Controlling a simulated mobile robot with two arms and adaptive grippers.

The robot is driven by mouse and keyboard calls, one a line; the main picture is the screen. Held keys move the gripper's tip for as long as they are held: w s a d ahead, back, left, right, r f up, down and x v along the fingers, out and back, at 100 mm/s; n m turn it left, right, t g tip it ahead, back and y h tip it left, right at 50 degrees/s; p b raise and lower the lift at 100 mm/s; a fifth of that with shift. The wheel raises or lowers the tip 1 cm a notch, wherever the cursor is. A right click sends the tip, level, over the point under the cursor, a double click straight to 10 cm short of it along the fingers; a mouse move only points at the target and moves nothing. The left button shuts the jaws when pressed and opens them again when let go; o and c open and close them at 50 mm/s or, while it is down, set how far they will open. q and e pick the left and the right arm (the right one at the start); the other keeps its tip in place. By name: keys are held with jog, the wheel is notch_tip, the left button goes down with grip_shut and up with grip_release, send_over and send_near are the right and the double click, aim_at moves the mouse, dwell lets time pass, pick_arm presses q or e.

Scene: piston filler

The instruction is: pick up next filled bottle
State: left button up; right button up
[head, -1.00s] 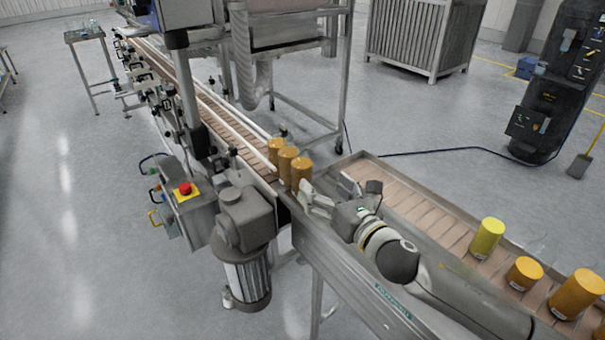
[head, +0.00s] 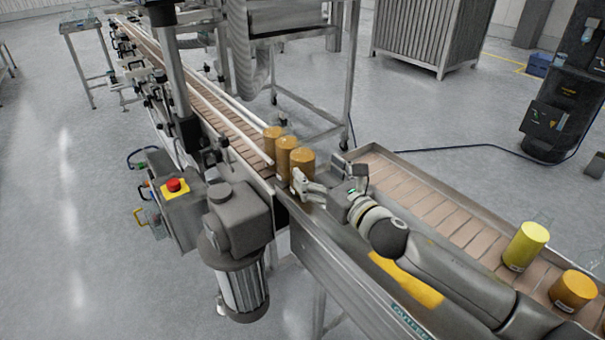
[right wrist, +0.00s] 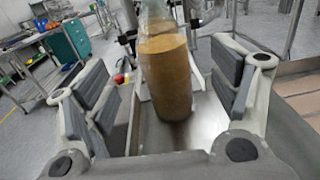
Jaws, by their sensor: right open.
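Three filled amber bottles stand upright in a row at the near end of the filler conveyor: a far one (head: 272,142), a middle one (head: 286,155) and a near one (head: 302,160). My right gripper (head: 317,175) is open beside the near bottle, its fingers pointing toward it. In the right wrist view a clear bottle with amber filling (right wrist: 166,78) stands upright between and ahead of the spread finger pads (right wrist: 165,100). I see no finger closed on it. My left gripper is not in view.
A second conveyor (head: 410,195) on the right carries a yellow bottle (head: 525,245) and an amber one (head: 574,290). A control box with a red stop button (head: 174,186) and a motor (head: 238,235) stand left of the filler conveyor.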

aim_at(303, 160)
jog(key=shift+f+x, duration=0.25)
jog(key=shift+x, duration=1.6)
jog(key=shift+f+x, duration=0.2)
jog(key=shift+x, duration=1.6)
jog(key=shift+d, duration=0.15)
jog(key=c, duration=1.3)
jog(key=shift+r, duration=0.1)
jog(key=shift+c, duration=0.8)
